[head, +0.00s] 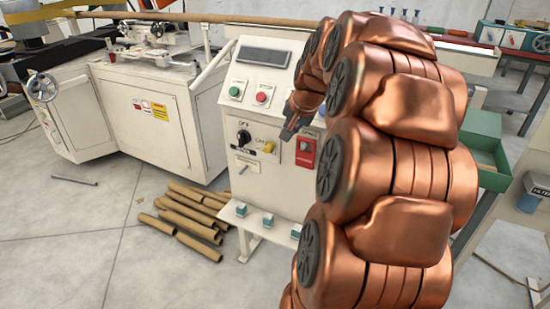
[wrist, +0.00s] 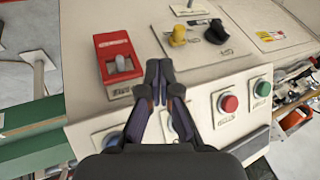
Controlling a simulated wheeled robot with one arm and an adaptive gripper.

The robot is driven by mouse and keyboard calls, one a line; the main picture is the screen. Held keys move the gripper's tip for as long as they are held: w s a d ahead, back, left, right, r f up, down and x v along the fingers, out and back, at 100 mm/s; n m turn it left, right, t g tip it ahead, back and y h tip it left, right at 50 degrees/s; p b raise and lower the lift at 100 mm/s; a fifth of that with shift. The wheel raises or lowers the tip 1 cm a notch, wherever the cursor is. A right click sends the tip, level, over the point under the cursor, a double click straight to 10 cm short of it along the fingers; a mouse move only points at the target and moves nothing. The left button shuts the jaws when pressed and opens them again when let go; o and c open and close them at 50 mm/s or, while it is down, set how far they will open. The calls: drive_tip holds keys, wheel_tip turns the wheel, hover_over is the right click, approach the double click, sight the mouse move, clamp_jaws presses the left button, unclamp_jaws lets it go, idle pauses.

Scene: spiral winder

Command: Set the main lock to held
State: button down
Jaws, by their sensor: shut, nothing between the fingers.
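The panel of the white control cabinet (head: 268,106) bears a black rotary knob (head: 243,137), a yellow knob (head: 268,147) and a red plate (head: 305,153). Which of them is the main lock I cannot read from the labels. In the wrist view the red plate (wrist: 104,52) carries a grey lever (wrist: 122,63); the yellow knob (wrist: 178,36) and black knob (wrist: 216,33) are further right. My gripper (wrist: 159,68) is shut and empty, its tips over the panel just beside the red plate. In the head view my gripper (head: 287,136) covers part of the panel; contact cannot be told.
A green button (head: 236,91) and a red button (head: 262,97) sit above the knobs, below a dark display (head: 263,52). A small metal lever (head: 243,168) is below the black knob. Cardboard tubes (head: 190,215) lie on the floor. My copper arm hides the cabinet's right side.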

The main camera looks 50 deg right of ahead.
sight(268, 148)
drive_tip(key=shift+s+d+m, duration=0.15)
drive_tip(key=shift+d+m, duration=0.15)
drive_tip(key=shift+d, duration=0.6)
drive_tip(key=shift+f, duration=0.1)
drive_tip(key=w+a+r+x, duration=0.1)
drive_tip(key=w+x, duration=0.1)
drive_tip(key=x, duration=1)
drive_tip(key=shift+w+f+b, duration=0.2)
drive_tip(key=shift+w+b, duration=0.15)
drive_tip(key=shift+b, duration=0.05)
drive_tip(key=shift+a, duration=0.15)
